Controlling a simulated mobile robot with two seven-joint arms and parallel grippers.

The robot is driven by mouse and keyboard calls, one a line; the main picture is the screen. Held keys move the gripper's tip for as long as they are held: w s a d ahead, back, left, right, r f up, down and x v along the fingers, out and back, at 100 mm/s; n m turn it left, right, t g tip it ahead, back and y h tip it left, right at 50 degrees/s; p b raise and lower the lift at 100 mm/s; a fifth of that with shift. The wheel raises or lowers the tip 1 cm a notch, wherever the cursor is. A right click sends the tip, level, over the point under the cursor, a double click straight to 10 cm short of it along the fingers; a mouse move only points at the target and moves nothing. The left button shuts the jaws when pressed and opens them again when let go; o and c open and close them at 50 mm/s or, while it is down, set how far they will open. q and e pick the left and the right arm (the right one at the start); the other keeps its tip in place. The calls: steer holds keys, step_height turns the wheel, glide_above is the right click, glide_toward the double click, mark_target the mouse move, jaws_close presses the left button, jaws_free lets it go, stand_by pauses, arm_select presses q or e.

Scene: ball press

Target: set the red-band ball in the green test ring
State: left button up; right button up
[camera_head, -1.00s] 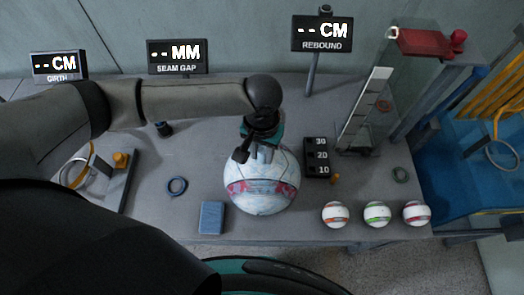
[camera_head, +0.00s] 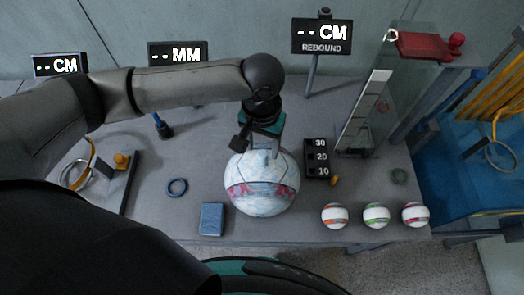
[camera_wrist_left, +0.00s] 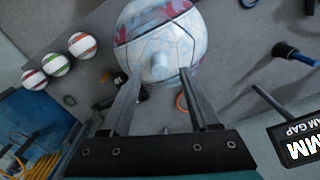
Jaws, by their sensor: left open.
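A large white ball (camera_head: 262,192) with a red-pink band and a pale knob on top sits on the bench in the head view. It also shows in the left wrist view (camera_wrist_left: 160,40). My left gripper (camera_head: 262,152) is open over the top of the ball, its fingers apart on either side of the knob in the left wrist view (camera_wrist_left: 158,80). A small dark grey-green ring (camera_head: 398,176) lies at the right of the bench; I cannot tell if it is the test ring. What lies under the ball is hidden. My right gripper is not in view.
Three small balls, with orange (camera_head: 335,216), green (camera_head: 376,215) and crimson (camera_head: 415,214) bands, stand at the front right. A blue block (camera_head: 212,219) and a blue ring (camera_head: 177,187) lie left. A dark numbered block (camera_head: 317,158) stands close right of the big ball.

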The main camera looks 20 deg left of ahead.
arm_select(q)
step_height(320, 180, up, 7)
steer(key=shift+r+p, duration=0.2)
steer(key=shift+p, duration=0.1)
stand_by(0.4)
